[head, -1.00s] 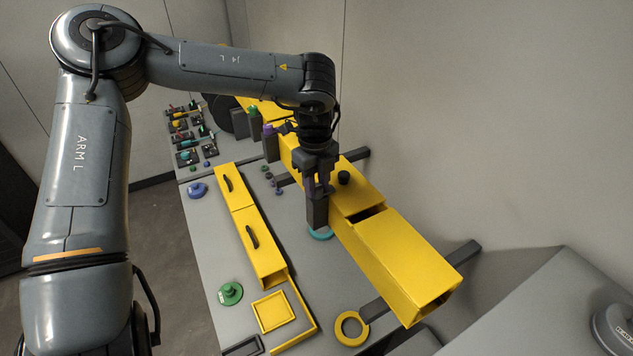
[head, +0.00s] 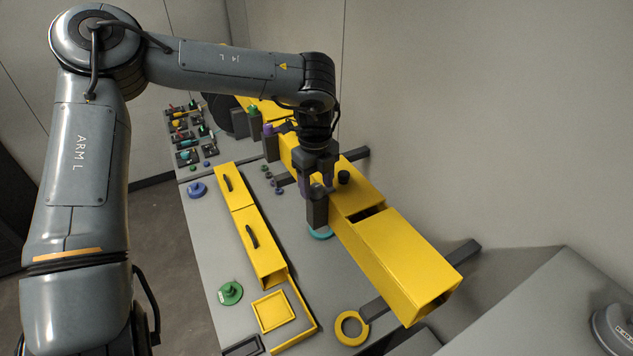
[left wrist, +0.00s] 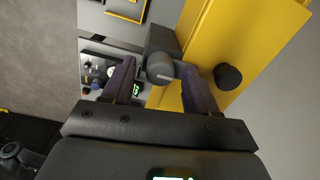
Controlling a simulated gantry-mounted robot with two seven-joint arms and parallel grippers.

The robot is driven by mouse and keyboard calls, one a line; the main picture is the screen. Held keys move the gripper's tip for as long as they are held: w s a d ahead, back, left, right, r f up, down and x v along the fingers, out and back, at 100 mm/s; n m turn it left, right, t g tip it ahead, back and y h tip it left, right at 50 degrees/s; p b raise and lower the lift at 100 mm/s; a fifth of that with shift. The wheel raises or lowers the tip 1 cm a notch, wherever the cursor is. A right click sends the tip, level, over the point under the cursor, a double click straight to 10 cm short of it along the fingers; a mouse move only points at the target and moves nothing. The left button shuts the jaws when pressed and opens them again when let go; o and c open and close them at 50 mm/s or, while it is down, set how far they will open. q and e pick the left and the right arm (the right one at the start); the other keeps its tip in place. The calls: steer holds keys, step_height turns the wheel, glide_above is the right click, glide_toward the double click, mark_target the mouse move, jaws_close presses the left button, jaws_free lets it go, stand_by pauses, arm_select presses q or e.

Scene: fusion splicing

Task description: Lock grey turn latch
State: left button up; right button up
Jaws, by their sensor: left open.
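The grey turn latch (left wrist: 160,68) shows in the left wrist view as a round grey knob at the end of a dark post (left wrist: 162,38). In the head view the post (head: 317,212) stands beside the long yellow housing, and the gripper covers the latch. My left gripper (head: 317,186) points down over the post. In the left wrist view its open fingers (left wrist: 160,84) stand on either side of the knob, with a visible gap on the left; contact on the right is unclear. My right gripper is not in view.
The yellow housing (head: 405,265) runs close along the right of the post. A black knob (head: 344,177) rises from it, near the right finger in the left wrist view (left wrist: 228,76). A teal disc (head: 321,233) lies at the post's foot. Yellow drawers (head: 262,250) stand left.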

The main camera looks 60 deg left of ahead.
mark_target(315, 187)
arm_select(q)
steer(key=shift+r, duration=0.6)
step_height(315, 187, up, 10)
steer(key=b, duration=0.1)
steer(key=shift+s+f+b, duration=0.15)
steer(key=shift+f+b, duration=0.05)
steer(key=shift+b, duration=0.1)
